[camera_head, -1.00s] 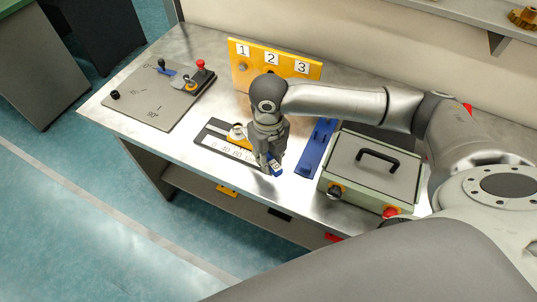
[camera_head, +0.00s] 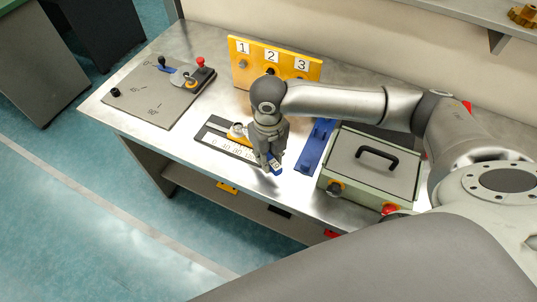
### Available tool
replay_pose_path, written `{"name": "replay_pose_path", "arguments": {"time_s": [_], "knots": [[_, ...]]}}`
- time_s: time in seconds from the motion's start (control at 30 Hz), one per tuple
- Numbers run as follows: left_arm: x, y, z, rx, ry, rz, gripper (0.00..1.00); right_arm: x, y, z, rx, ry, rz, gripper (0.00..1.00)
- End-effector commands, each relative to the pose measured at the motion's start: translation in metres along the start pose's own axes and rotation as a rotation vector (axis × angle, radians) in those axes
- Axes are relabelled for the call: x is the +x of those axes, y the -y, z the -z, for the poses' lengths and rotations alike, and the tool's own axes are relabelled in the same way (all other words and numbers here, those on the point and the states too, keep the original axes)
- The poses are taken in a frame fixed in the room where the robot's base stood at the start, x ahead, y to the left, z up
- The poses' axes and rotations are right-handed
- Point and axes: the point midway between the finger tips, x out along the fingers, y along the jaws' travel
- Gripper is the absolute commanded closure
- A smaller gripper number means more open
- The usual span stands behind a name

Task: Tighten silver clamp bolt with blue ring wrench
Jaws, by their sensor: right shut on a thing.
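My right gripper (camera_head: 271,163) points down above the front part of the bench. It is shut on a small blue piece with a pale label, the blue ring wrench (camera_head: 275,167). Most of the wrench is hidden by the fingers. Just left of the gripper lies a dark-framed scale plate (camera_head: 213,136) with a yellow part. A round silver piece (camera_head: 237,130) sits on it, seemingly the silver clamp bolt, but it is too small to be sure. The wrench appears apart from it. My left gripper is not in view.
A blue holder (camera_head: 314,148) and a green-grey box (camera_head: 366,170) with a black handle stand right of the gripper. A yellow board (camera_head: 287,64) numbered 1 to 3 stands behind. A grey plate (camera_head: 155,97) with levers lies left. The bench's front edge is close.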

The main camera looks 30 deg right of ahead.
Motion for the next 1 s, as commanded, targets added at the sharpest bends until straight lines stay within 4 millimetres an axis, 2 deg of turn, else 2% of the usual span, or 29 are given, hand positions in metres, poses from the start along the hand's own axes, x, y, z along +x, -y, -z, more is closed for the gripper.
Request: {"name": "replay_pose_path", "arguments": {"time_s": [1.0], "knots": [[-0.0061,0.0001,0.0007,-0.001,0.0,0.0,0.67,0.0025,-0.0003,-0.0008,0.0,0.003,-0.001,1.0]]}}
